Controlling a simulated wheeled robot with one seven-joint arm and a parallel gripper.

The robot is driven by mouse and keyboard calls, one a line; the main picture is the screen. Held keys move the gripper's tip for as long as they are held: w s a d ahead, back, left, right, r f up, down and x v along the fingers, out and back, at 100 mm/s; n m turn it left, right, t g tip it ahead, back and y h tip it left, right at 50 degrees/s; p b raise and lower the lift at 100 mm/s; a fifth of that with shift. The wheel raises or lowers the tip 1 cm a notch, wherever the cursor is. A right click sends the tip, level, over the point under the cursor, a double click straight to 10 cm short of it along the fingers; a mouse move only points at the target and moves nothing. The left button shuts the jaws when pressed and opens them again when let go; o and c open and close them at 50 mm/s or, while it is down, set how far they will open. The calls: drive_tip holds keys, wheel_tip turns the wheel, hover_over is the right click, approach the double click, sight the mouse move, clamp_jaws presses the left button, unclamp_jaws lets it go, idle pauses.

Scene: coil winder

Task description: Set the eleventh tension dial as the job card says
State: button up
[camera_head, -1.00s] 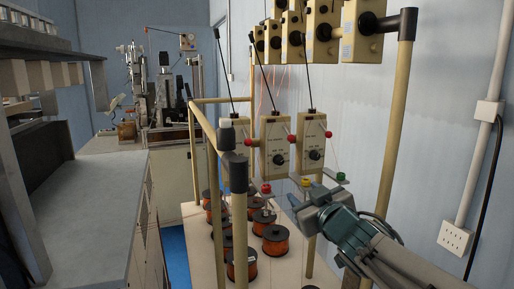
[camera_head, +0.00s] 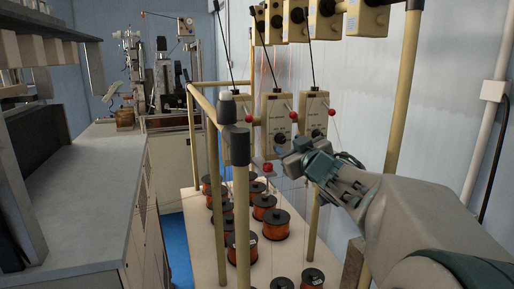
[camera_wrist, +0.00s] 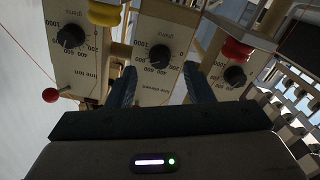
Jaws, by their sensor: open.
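The box marked "line eleven" (camera_wrist: 142,84) is in the middle of the wrist view, with a black round dial (camera_wrist: 158,57) on a scale running from 0 to 1000. The exact dial setting is too small to read surely. My gripper (camera_wrist: 161,88) is open, its two dark fingers either side of the lower part of that box in the picture, with the dial beyond the tips. I cannot tell that they touch anything. In the head view, my gripper (camera_head: 287,162) is just in front of the row of tension boxes; the middle box (camera_head: 276,112) appears to be line eleven. No readable job card shows.
Neighbouring dials (camera_wrist: 70,37) and (camera_wrist: 235,75) sit close on either side. Frame posts (camera_head: 240,215) and copper spools (camera_head: 275,224) stand below. A grey bench (camera_head: 85,190) is on the left.

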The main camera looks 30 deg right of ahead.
sight(282, 141)
drive_tip(key=shift+x, duration=1.75)
drive_tip(key=c, duration=1)
drive_tip(key=shift+b, duration=0.3)
drive_tip(key=n+b, duration=0.1)
drive_tip(key=n, duration=0.1)
drive_tip(key=shift+f+n, duration=0.15)
drive_tip(key=shift+n, duration=0.25)
drive_tip(key=shift+n+b, duration=1.1)
drive_tip(key=shift+n, duration=1.4)
